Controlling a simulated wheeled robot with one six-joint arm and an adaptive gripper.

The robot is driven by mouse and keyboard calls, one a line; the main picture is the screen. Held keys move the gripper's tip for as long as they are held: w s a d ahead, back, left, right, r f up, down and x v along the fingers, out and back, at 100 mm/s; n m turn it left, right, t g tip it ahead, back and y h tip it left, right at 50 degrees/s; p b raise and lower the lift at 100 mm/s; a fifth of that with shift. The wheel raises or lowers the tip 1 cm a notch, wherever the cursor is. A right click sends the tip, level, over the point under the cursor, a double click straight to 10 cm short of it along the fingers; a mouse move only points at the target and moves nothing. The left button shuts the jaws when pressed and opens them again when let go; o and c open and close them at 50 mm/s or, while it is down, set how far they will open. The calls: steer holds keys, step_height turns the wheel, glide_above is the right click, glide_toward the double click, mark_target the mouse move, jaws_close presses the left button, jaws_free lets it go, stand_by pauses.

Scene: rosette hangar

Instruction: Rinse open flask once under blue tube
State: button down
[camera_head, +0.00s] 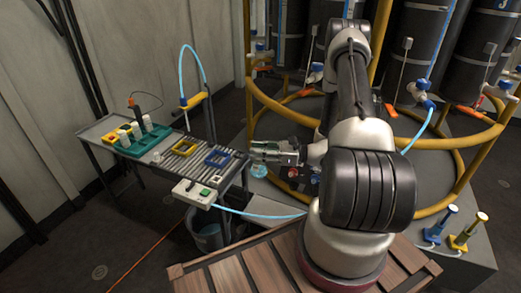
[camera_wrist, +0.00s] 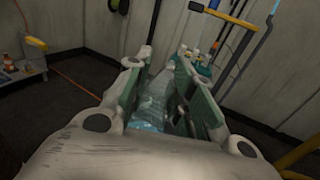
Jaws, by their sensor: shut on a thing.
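My gripper (camera_head: 275,153) is shut on a clear flask (camera_wrist: 153,95), which sits between the two fingers in the wrist view. Pale blue shows at the flask's base (camera_head: 259,171) below the fingers in the head view. I cannot tell whether its mouth is open. The blue tube (camera_head: 188,53) arches over a dark post behind the bench and ends at a yellow lever (camera_head: 194,100). The flask is apart from the tube, to its right and nearer the camera. The yellow lever also shows at the top of the wrist view (camera_wrist: 226,17).
Yellow rails (camera_head: 283,108) curve around dark tanks at right.

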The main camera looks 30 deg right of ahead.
steer(key=s+a, duration=0.5)
steer(key=a, duration=0.1)
stand_by(0.5)
steer(key=shift+s, duration=0.1)
